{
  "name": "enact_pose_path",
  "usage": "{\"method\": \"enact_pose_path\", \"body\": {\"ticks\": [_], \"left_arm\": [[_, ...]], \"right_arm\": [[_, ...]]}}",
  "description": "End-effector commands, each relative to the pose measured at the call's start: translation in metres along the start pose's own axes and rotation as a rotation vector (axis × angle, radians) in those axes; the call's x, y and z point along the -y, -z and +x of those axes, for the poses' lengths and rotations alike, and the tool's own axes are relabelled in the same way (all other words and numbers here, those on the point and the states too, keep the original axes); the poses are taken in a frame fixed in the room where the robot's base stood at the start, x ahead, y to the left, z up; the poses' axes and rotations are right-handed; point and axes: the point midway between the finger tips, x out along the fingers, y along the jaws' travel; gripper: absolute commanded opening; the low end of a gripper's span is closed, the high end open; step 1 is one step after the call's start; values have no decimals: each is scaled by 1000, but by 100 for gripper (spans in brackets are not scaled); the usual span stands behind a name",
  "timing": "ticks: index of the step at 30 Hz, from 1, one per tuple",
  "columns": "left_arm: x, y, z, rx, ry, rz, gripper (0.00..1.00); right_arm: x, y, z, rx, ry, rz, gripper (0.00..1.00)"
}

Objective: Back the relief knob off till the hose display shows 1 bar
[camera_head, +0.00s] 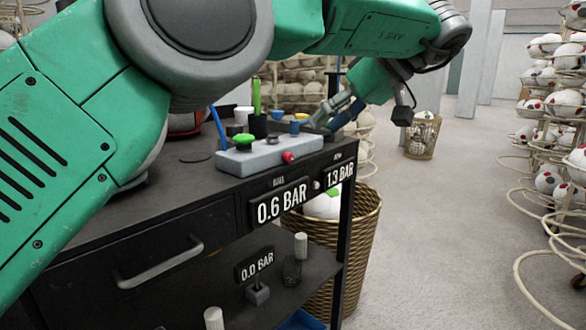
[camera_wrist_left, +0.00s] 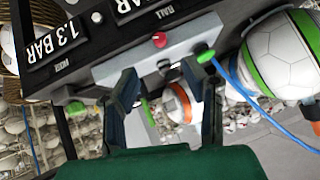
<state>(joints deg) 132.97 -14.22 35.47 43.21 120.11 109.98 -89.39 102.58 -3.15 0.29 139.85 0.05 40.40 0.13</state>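The grey valve block (camera_head: 262,155) sits on the dark bench top. It carries a green knob (camera_head: 243,141) on top and a small red knob (camera_head: 289,157) on its front face. Which knob is the relief knob, I cannot tell. The hose display (camera_head: 340,172) reads 1.3 BAR. My left gripper (camera_head: 331,117) is above the block's far right end. In the left wrist view, its fingers (camera_wrist_left: 163,98) are apart with nothing visibly held; the red knob (camera_wrist_left: 159,40) lies beyond them. My right gripper is out of view.
The ball display (camera_head: 281,201) reads 0.6 BAR. A third gauge (camera_head: 254,264) on the lower shelf reads 0.0 BAR. A wicker basket (camera_head: 357,247) with a ball stands beside the bench. Blue and green upright items stand near the block. Ball racks (camera_head: 563,125) are at right.

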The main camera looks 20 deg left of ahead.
Motion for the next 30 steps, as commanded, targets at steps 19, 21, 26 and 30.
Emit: {"method": "enact_pose_path", "body": {"ticks": [19,21,26,30], "left_arm": [[0,-1,100,-1,-1,-1,39],[0,-1,101,-2,-1,-1,39],[0,-1,100,-2,-1,-1,39],[0,-1,100,-2,-1,0,8]], "right_arm": [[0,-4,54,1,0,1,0],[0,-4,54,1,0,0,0],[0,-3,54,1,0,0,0],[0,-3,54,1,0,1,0]]}}
